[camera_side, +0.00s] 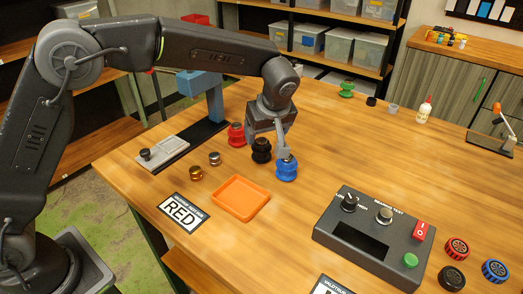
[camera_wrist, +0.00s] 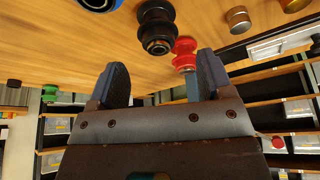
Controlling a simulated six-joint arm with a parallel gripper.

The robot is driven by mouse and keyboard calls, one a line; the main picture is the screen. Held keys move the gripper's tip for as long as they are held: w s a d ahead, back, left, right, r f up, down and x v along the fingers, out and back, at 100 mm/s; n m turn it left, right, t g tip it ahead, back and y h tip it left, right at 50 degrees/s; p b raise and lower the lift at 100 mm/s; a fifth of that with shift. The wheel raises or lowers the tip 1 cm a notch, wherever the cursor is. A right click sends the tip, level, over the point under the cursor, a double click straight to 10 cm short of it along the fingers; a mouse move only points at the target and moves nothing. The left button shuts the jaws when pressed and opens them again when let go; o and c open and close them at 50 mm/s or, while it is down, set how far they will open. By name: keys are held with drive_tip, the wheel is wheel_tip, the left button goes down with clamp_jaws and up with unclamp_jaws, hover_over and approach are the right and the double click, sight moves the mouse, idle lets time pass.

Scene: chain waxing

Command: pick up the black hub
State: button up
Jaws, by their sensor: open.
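The black hub (camera_side: 261,151) stands upright on the wooden table, between a red hub (camera_side: 236,134) and a blue hub (camera_side: 286,169). In the side view my gripper (camera_side: 267,143) hangs low over this group, with one finger close to the blue hub and the other side partly hidden. In the wrist view my gripper (camera_wrist: 160,80) has its two fingers wide apart with nothing held. There the black hub (camera_wrist: 156,27) lies beyond the gap between the fingertips, with the red hub (camera_wrist: 185,53) close to the right finger. I cannot tell whether a finger touches a hub.
A RED label card (camera_side: 183,212) lies at the front left. A grey test box (camera_side: 374,238) stands at the right.

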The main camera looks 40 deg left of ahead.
sight(263, 142)
drive_tip(key=x, duration=0.8)
drive_tip(key=shift+w, duration=0.2)
drive_tip(key=shift+c, duration=0.5)
drive_tip(key=c, duration=0.7)
drive_tip(key=shift+c, duration=0.6)
drive_tip(key=shift+r, duration=0.15)
